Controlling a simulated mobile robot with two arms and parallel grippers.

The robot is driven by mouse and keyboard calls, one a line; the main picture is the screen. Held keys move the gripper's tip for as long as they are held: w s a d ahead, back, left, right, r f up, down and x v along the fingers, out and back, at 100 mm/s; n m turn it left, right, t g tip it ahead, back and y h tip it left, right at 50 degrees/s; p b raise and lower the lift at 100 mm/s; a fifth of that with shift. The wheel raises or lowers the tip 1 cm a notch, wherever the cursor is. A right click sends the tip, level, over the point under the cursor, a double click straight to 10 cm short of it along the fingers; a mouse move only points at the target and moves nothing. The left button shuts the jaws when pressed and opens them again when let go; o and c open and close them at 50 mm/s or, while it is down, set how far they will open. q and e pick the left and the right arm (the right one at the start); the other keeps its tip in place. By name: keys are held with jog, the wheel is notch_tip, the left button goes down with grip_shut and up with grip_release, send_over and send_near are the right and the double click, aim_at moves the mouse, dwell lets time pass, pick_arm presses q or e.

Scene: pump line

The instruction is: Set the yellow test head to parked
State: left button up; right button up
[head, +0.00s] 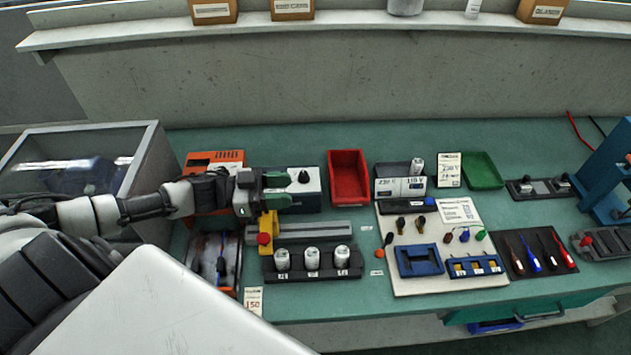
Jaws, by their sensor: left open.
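The yellow test head (268,226) stands at the left end of a grey rail (315,229) on the green bench. A red knob (264,239) sits on its front. My left gripper (278,190) reaches in from the left, just above and behind the yellow head in the picture. Its green-tipped fingers are apart with nothing seen between them, and I cannot tell whether they touch anything. My arm hides part of the orange and grey equipment behind it. My right gripper is not in view.
A black holder (312,278) with several white cylinders stands in front of the rail. A grey box with a black knob (303,177) is behind the gripper, and a red bin (348,178) is to its right. A glass-lidded case (80,165) stands left.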

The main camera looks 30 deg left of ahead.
pick_arm(q)
jog(key=w+d+r+b, duration=0.1)
jog(key=d+r, duration=0.4)
jog(key=d, duration=0.4)
jog(key=shift+r, duration=0.25)
jog(key=shift+w, duration=0.1)
